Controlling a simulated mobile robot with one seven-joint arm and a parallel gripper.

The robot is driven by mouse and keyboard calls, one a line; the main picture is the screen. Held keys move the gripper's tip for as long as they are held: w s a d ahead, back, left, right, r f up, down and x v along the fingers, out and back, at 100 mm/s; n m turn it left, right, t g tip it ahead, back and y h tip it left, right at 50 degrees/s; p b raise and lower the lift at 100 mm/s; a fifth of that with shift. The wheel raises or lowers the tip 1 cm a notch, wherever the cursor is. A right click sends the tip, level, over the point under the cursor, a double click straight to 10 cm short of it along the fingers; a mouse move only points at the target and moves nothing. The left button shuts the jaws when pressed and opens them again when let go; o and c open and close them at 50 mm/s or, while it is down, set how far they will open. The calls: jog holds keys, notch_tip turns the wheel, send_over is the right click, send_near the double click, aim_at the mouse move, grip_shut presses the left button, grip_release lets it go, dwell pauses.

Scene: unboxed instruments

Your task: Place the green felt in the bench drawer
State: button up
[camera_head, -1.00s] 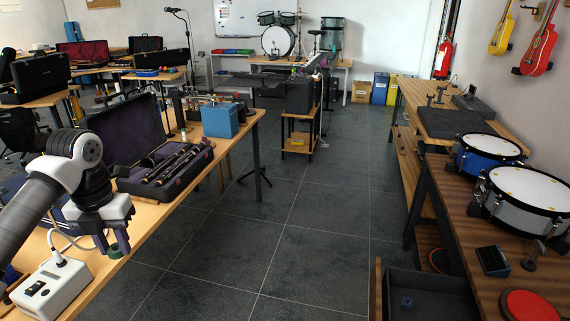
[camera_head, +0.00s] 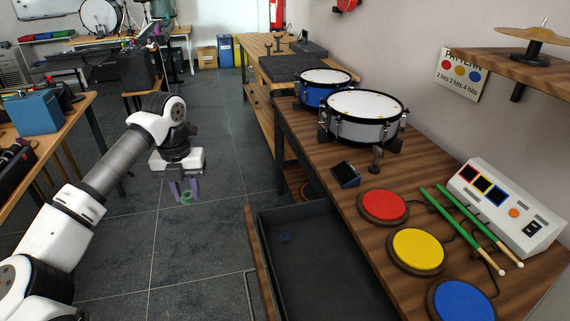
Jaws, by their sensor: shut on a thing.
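The bench drawer (camera_head: 322,270) is pulled open below the right-hand bench, to the right of my gripper. Its dark interior is mostly bare.
The wooden bench (camera_head: 341,198) carries a blue drum (camera_head: 323,88), a grey drum (camera_head: 363,114), red, yellow and blue pads, green sticks and a white console (camera_head: 505,207). The drawer's wooden front (camera_head: 262,252) stands up on its left. Floor around my gripper is clear.

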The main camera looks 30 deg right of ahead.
jog(key=s+d+f+m+b, duration=0.1)
jog(key=d+f, duration=0.2)
jog(key=d, duration=0.4)
jog(key=s+d+f+b, duration=0.2)
jog(key=d, duration=0.5)
jog(key=m+b, duration=0.1)
send_over(294, 256)
notch_tip(294, 256, down, 19)
jog(key=shift+f, duration=2.55)
jog(key=shift+f, duration=0.1)
jog(key=o, duration=0.5)
jog(key=shift+f, duration=0.1)
jog(key=o, duration=0.4)
jog(key=shift+o, duration=0.2)
